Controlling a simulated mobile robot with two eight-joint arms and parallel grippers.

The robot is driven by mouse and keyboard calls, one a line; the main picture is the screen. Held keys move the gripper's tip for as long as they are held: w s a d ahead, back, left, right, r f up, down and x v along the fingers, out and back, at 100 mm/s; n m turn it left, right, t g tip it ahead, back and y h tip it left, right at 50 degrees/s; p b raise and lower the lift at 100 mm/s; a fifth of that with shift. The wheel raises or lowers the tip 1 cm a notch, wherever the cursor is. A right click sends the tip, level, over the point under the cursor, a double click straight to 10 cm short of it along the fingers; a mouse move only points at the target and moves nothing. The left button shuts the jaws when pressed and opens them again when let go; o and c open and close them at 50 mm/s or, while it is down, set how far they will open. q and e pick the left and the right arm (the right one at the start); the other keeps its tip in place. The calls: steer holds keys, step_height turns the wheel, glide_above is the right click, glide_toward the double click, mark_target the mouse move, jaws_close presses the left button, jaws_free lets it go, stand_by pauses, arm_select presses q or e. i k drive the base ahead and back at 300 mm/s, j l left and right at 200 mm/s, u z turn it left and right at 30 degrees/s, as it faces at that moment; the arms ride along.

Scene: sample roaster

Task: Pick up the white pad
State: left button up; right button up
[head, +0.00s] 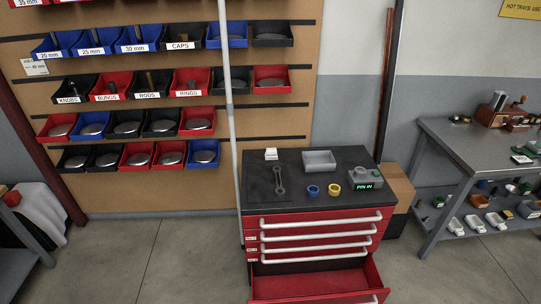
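A small white block that looks like the white pad (271,154) sits at the back left of the dark top of a red tool cabinet (325,196). It lies just behind a dark wrench (280,181) and appears clear of it. Neither of my grippers shows in the head view.
A grey tray (319,161), a blue ring (313,190), a yellow ring (333,189) and a grey device with a green display (366,179) share the cabinet top. The bottom drawer (315,286) is open. A pale pole (229,110) stands at the cabinet's left. A metal bench (455,143) is right.

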mark_target(272, 154)
steer(key=i+j+z, duration=0.1)
steer(key=i+j, duration=0.6)
steer(key=i+j+z, duration=0.15)
steer(key=i+j, duration=0.2)
steer(key=j, duration=0.15)
steer(key=i+j+z, duration=0.1)
steer(key=i+j, duration=0.2)
steer(key=j, duration=0.15)
steer(key=i+j+z, duration=0.1)
steer(key=i+j, duration=0.25)
steer(key=i+j+z, duration=0.1)
steer(key=i+j, duration=0.65)
steer(key=i, duration=0.1)
